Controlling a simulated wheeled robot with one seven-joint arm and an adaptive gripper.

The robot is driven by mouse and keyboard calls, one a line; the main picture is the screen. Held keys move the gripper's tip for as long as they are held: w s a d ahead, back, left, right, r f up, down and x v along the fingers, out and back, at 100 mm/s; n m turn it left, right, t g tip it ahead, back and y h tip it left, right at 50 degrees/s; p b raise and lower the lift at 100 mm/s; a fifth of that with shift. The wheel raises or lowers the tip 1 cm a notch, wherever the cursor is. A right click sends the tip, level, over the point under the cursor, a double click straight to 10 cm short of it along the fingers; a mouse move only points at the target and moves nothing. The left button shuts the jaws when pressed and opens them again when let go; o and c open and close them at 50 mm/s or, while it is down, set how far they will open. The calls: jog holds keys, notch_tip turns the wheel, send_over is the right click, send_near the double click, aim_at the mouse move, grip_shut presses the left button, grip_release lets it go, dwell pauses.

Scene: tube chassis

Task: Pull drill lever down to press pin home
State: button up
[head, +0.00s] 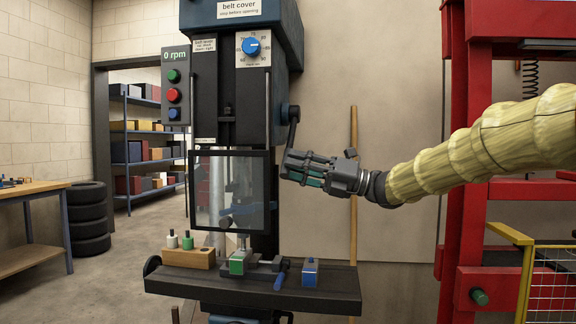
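The drill press (255,100) stands in the middle of the head view. Its dark lever (292,133) hangs down from a hub on the right side of the head. My gripper (287,166) reaches in from the right, with its fingers at the lever's lower end. The lever end is hidden at the fingers, and I cannot tell whether they are closed around it. A green block (237,263) sits in the grey vise (262,265) on the drill table (325,288). A clear guard (230,190) covers the spindle area. I cannot make out a pin in the green block.
A wooden block (188,258) with white-topped and green pegs and a small blue block (310,272) stand on the drill table. A control box (175,87) reading 0 rpm is at left. A red frame (460,190) stands at right, beneath and behind my arm.

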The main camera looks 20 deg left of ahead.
jog(key=v, duration=0.9)
jog(key=shift+d, duration=0.2)
